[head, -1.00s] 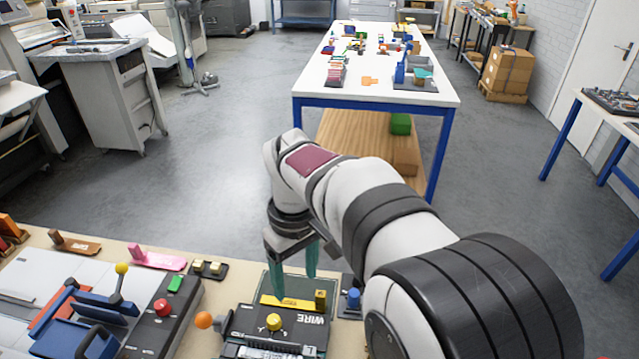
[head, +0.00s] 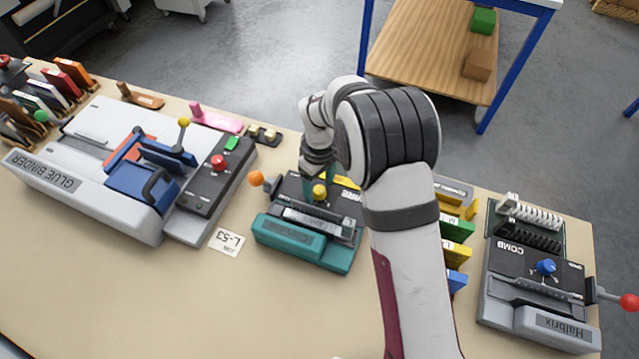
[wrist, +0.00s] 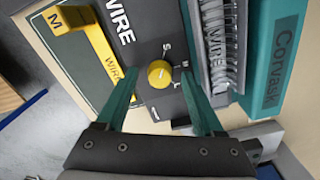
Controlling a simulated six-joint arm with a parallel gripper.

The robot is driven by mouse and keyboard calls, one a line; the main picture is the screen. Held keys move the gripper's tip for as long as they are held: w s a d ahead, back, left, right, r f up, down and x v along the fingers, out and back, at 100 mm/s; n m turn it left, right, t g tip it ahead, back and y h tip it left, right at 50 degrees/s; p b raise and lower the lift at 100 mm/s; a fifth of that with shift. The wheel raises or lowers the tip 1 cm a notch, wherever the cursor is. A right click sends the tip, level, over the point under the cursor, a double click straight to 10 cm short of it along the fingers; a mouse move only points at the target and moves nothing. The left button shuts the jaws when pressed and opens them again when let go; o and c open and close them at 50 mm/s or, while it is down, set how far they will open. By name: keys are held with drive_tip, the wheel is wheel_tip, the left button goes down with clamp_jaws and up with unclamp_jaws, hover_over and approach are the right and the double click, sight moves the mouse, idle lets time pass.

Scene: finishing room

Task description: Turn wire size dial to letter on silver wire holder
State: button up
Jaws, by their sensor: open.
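The wire machine (head: 300,243) is teal and dark, with WIRE lettering. Its round yellow wire size dial (wrist: 159,73) is on the dark panel; it also shows in the head view (head: 319,191). An S (wrist: 167,48) is printed beside the dial; the other marks are small or partly hidden. A yellow holder (wrist: 100,42) marked M and WIRE lies on the green plate. Silver wire loops (wrist: 216,45) are at the teal front. My gripper (wrist: 158,76) is open, its teal fingers on either side of the dial; I cannot tell whether they touch it.
The glue binder (head: 75,175) stands left, the comb machine (head: 505,290) right with its red-ended lever (head: 628,302). An orange knob (head: 255,178) sticks out left of the wire machine. A card (head: 227,242) lies in front. The bench's front left is bare.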

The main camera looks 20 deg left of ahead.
drive_tip(key=shift+c, duration=0.2)
clamp_jaws()
drive_tip(key=shift+m, duration=0.3)
drive_tip(key=m, duration=1.1)
drive_tip(key=shift+m, duration=0.4)
drive_tip(key=m, duration=1.1)
drive_tip(key=shift+m, duration=0.3)
